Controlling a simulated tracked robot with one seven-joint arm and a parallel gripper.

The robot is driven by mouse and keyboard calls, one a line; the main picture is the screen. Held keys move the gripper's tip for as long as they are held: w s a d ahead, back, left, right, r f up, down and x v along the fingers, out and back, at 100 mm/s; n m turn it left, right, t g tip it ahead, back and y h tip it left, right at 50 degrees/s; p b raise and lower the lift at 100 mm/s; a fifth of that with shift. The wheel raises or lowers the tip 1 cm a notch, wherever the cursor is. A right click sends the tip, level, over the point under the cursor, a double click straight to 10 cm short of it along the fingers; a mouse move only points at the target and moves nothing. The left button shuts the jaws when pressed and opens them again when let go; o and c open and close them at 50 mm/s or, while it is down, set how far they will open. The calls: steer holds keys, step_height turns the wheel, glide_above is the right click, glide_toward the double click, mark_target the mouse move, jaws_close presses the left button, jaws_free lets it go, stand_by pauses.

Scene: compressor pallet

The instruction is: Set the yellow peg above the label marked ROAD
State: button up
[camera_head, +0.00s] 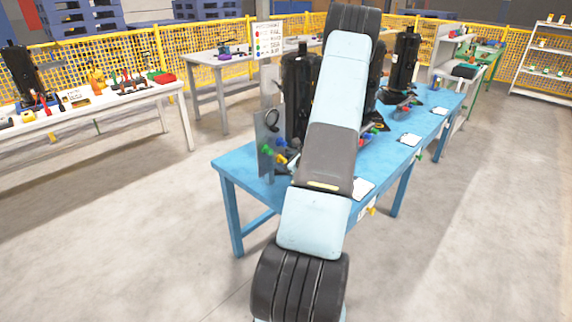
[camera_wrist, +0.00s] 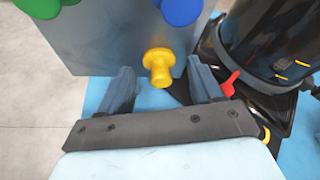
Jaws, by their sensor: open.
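The yellow peg (camera_wrist: 160,66) sticks out from the lower part of a grey upright plate (camera_wrist: 112,38) in the wrist view. My gripper (camera_wrist: 161,72) is open, with one finger on each side of the peg and a gap to both. In the head view the yellow peg (camera_head: 281,159) shows small on the plate at the near left end of the blue table, and my arm hides my gripper. I cannot make out a ROAD label on the plate in either view.
A green knob (camera_wrist: 38,5) and blue knobs (camera_wrist: 182,8) sit above the yellow peg. A black cylinder (camera_wrist: 275,40) and a red lever (camera_wrist: 230,84) stand close on the right. The blue table (camera_head: 240,172) carries more black units. A sign (camera_head: 268,39) with coloured dots stands behind.

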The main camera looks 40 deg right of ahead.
steer(key=shift+c, duration=0.2)
jaws_close()
stand_by(0.8)
